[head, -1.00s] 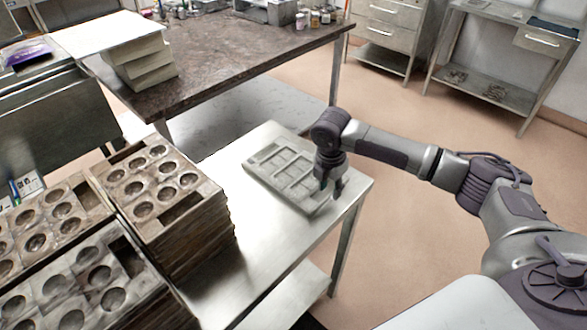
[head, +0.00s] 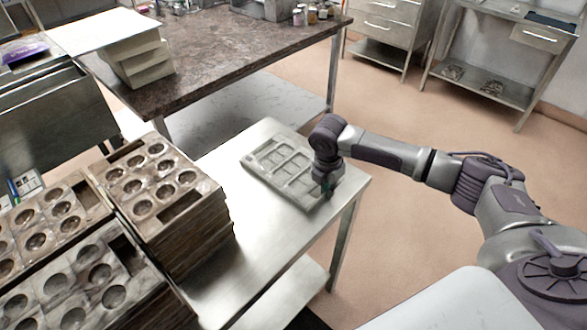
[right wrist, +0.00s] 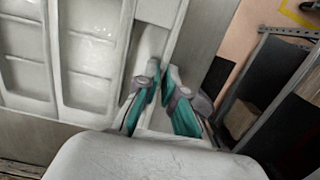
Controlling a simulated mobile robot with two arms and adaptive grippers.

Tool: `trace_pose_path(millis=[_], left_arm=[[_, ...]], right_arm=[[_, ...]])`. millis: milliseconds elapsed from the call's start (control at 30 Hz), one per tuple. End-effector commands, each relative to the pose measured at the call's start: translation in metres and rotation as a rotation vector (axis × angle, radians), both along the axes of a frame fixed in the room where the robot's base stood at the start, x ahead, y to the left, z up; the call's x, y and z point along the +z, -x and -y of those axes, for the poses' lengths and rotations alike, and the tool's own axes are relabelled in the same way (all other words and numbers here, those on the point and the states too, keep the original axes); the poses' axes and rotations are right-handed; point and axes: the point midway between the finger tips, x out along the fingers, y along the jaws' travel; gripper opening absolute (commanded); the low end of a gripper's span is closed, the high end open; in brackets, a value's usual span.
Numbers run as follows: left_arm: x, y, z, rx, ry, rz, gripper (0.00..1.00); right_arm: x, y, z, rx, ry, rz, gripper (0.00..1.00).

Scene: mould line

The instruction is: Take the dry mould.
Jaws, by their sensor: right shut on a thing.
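A pale grey mould (head: 270,160) with rectangular cavities lies flat on the steel table (head: 250,230). My right gripper (head: 328,188) is at the mould's right end, pointing down. In the right wrist view the mould (right wrist: 85,60) fills the left side, and the teal-padded fingers of the gripper (right wrist: 162,80) are closed on its rim. The mould still appears to rest on the table. My left gripper is not in view.
A dark-topped bench (head: 220,60) with pale blocks (head: 140,65) is behind. The floor (head: 420,240) at right is open.

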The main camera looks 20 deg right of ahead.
Motion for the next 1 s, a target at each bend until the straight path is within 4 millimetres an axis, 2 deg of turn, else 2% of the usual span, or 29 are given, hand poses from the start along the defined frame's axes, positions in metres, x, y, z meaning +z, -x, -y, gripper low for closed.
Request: trace_pose_path(millis=[267,367,533,800,1000], left_arm=[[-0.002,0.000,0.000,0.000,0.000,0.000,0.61],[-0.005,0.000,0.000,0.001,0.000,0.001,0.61],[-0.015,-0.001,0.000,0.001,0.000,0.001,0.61],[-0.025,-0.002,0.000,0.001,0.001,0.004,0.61],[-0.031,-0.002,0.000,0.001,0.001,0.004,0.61]], right_arm=[[0.005,-0.001,0.000,-0.001,-0.001,0.002,0.00],[0.013,-0.002,0.000,0.000,-0.001,0.005,0.00],[0.042,-0.002,0.000,0.001,-0.001,0.007,0.00],[0.077,0.062,0.018,-0.001,0.003,0.003,0.00],[0.099,0.095,0.026,-0.001,0.003,0.003,0.00]])
